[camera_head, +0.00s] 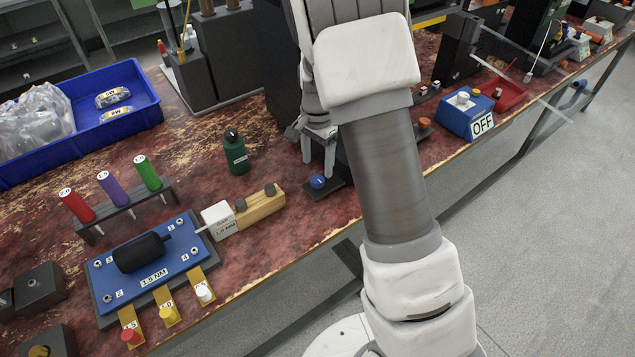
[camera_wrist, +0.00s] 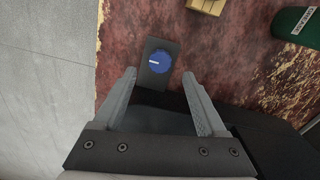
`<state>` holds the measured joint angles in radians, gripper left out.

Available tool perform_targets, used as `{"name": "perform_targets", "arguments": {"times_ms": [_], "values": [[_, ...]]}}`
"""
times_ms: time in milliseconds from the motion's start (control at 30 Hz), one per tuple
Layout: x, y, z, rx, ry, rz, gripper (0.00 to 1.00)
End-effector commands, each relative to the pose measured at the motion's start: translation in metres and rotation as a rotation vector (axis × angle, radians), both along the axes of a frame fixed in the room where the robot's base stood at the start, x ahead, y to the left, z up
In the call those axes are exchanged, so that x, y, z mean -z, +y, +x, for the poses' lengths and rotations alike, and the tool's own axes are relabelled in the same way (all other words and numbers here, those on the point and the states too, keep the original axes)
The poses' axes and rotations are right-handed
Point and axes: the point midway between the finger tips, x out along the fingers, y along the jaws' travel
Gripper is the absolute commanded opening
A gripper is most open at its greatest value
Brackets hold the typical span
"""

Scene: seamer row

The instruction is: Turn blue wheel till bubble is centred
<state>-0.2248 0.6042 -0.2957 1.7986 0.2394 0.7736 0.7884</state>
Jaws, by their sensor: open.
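The blue wheel (camera_head: 318,182) is a small round knob with a white mark, on a dark flat plate (camera_head: 328,190) near the table's front edge. In the wrist view the blue wheel (camera_wrist: 159,62) lies just beyond my fingertips, roughly midway between them, and its white mark points left. My gripper (camera_wrist: 160,75) is open and empty, with one finger on each side of the plate. In the head view my gripper (camera_head: 318,150) hangs above and behind the wheel, partly hidden by my arm. I cannot make out a bubble or level in either view.
A green bottle (camera_head: 235,152) and a wooden block with dark knobs (camera_head: 260,206) stand left of the wheel. A blue fixture board (camera_head: 190,262) lies at the front left. A blue box marked OFF (camera_head: 462,115) is to the right. The floor is open beyond the table edge.

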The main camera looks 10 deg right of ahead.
Motion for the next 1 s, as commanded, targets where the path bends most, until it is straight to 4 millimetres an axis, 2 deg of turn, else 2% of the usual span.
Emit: {"name": "perform_targets", "arguments": {"times_ms": [33, 300, 700, 767, 1000], "values": [[0.014, 0.0, 0.0, 0.0, 0.001, 0.0, 0.74], [0.045, 0.0, 0.0, -0.001, 0.001, -0.001, 0.74], [0.05, 0.0, 0.0, -0.001, 0.0, 0.0, 0.74], [0.05, 0.0, 0.0, -0.001, 0.0, 0.0, 0.65], [0.05, 0.0, 0.0, 0.0, 0.0, 0.0, 0.22]]}}
